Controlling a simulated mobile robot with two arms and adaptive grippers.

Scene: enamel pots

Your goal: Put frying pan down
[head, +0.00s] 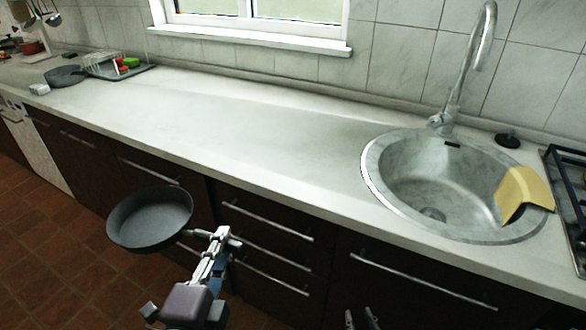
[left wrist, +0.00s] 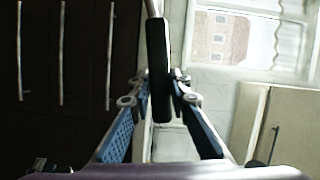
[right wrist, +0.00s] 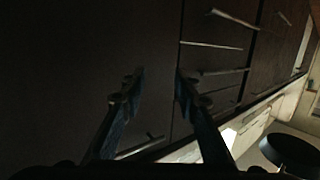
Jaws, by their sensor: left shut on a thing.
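The dark grey frying pan (head: 150,218) hangs in the air in front of the counter's drawers, left of my left gripper (head: 222,240). My left gripper is shut on its handle. In the left wrist view the black handle (left wrist: 158,50) runs between the two fingers (left wrist: 154,88). The pan's bowl is level or slightly tilted, with its inside facing up, and touches nothing below. My right gripper (head: 362,318) shows only its fingertips at the bottom edge of the head view. In the right wrist view its fingers (right wrist: 158,88) are apart with nothing between them.
The white countertop (head: 270,140) is clear between the dish rack (head: 105,65) at left and the round sink (head: 410,190) at right. A yellow cloth (head: 522,194) drapes over the sink rim. A tall faucet (head: 470,60) stands behind it. Drawer handles (head: 268,220) stick out below the counter.

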